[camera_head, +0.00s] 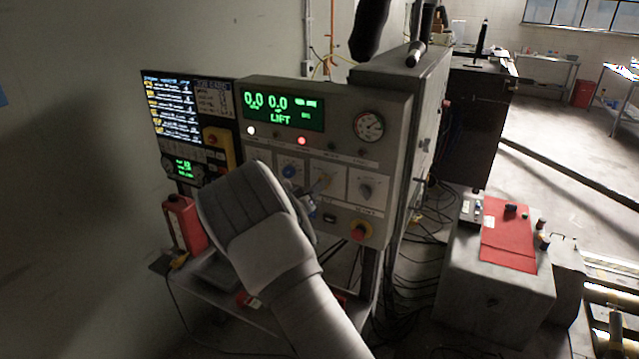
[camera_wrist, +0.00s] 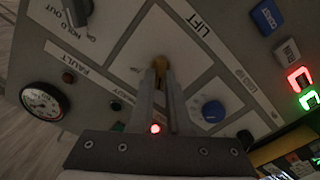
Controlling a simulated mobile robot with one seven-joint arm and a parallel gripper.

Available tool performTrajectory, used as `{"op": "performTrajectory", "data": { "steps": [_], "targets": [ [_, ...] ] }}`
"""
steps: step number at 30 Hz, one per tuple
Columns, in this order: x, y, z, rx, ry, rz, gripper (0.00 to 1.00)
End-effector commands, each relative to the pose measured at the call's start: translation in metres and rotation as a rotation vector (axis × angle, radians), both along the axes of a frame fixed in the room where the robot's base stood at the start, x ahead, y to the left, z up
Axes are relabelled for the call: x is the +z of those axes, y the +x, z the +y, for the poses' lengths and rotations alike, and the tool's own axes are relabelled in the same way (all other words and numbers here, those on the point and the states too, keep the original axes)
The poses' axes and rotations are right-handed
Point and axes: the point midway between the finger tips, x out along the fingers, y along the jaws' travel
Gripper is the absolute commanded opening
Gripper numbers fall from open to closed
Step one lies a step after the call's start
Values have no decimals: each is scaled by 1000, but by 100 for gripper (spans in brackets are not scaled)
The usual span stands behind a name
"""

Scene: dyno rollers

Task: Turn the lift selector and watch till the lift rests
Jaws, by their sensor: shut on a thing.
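The control panel (camera_head: 397,108) stands upright ahead of me, and its green display (camera_head: 284,110) reads 0.0, 0.0 and LIFT. My gripper (camera_wrist: 160,80) is shut on this knob. In the head view my arm's end hides part of the lower panel and most of the gripper. The lift itself cannot be made out.
Cables lie on the floor beside a grey box (camera_head: 490,285).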

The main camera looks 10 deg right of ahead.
Motion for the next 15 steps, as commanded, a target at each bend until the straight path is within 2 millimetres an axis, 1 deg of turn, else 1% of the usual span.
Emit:
{"op": "performTrajectory", "data": {
  "steps": [6, 15],
  "targets": [
    [0, 0, 1, 1, -58, 43, 0],
    [-1, 0, 1, 0, -79, 59, 0]
  ]
}}
